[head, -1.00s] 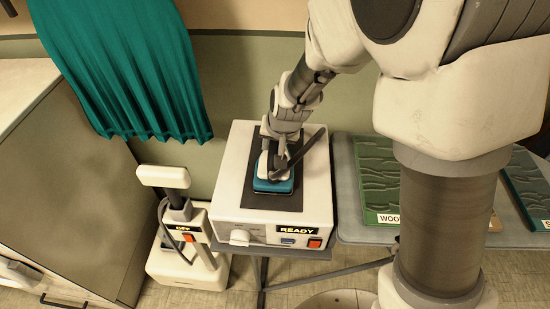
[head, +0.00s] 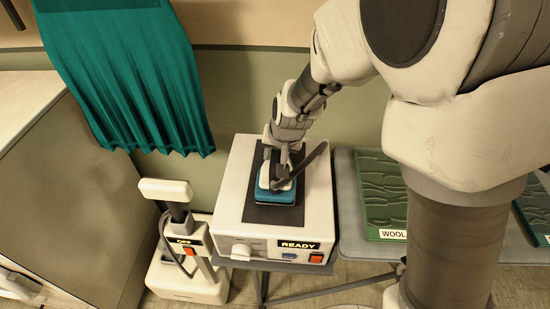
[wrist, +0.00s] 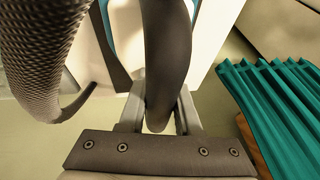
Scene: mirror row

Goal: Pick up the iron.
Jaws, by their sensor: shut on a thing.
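The iron (head: 276,194) has a teal base and a white body with a dark handle. It stands on the dark pad of the white box station in the head view. My gripper (head: 287,165) is at the iron from above, shut on its handle. In the wrist view the dark handle (wrist: 167,55) runs between the two fingers of my gripper (wrist: 158,112). A dark textured cord shows at the left there. I cannot tell whether the iron's base touches the pad, as the gripper hides part of the iron.
The station (head: 232,212) shows a READY sign, a knob and an orange switch. Left of it stands a white device (head: 190,285) marked OFF. A teal curtain (head: 125,75) hangs behind. Green panels (head: 378,190), one labelled WOOL, lie on the grey table at the right.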

